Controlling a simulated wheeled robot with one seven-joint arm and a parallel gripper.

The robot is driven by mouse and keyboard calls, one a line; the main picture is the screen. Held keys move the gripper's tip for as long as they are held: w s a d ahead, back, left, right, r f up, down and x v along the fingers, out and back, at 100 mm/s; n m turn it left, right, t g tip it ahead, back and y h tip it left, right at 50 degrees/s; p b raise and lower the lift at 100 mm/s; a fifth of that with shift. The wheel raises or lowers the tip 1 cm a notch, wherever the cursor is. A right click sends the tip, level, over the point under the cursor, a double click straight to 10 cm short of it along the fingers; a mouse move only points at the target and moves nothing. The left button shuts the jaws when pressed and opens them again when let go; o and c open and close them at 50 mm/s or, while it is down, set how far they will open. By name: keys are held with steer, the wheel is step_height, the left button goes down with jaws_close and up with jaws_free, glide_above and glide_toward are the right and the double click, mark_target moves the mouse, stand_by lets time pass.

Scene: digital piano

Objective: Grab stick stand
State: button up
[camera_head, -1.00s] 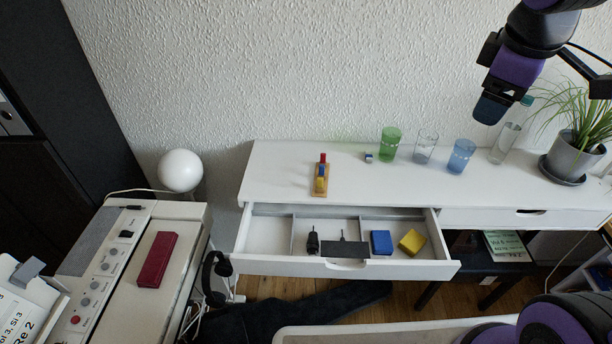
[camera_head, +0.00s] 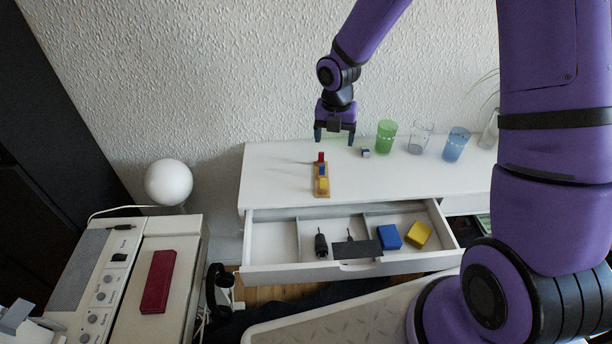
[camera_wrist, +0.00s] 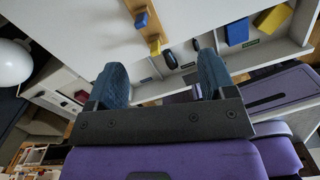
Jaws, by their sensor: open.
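The stick stand (camera_head: 321,188) is a small wooden base with red, blue and yellow pieces in a row. It stands on the white desk top, near the open drawer. My gripper (camera_head: 334,139) is open and empty above the rear of the desk, behind and slightly right of the stand in the head view. In the wrist view the stand (camera_wrist: 149,32) shows at the top, with blue and yellow pieces visible, beyond the spread fingertips (camera_wrist: 160,75). The fingers appear apart from it.
A small cube (camera_head: 365,153), a green glass (camera_head: 386,137), a clear glass (camera_head: 420,138) and a blue glass (camera_head: 456,144) stand right of the gripper. The open drawer (camera_head: 271,243) holds a blue box (camera_head: 389,236), a yellow box (camera_head: 419,234) and dark items. The desk's left part is clear.

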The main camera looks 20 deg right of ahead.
steer(key=f, duration=0.1)
steer(key=w+a+f+n, duration=0.1)
steer(key=a+f+n, duration=0.1)
steer(key=shift+w+a+f, duration=0.15)
steer(key=shift+a+f, duration=0.1)
glide_above(322, 174)
steer(key=f, duration=0.4)
steer(key=shift+w+a+f, duration=0.15)
steer(key=shift+a+f, duration=0.05)
steer(key=shift+w+d+f, duration=0.1)
steer(key=shift+d+f, duration=0.05)
steer(key=shift+f, duration=1.45)
steer(key=shift+w+d+f, duration=0.1)
steer(key=shift+f, duration=1.45)
steer(key=shift+s, duration=0.1)
steer(key=shift+c, duration=0.2)
steer(key=c, duration=1.2)
steer(key=shift+o, duration=0.2)
steer(key=shift+r, duration=0.1)
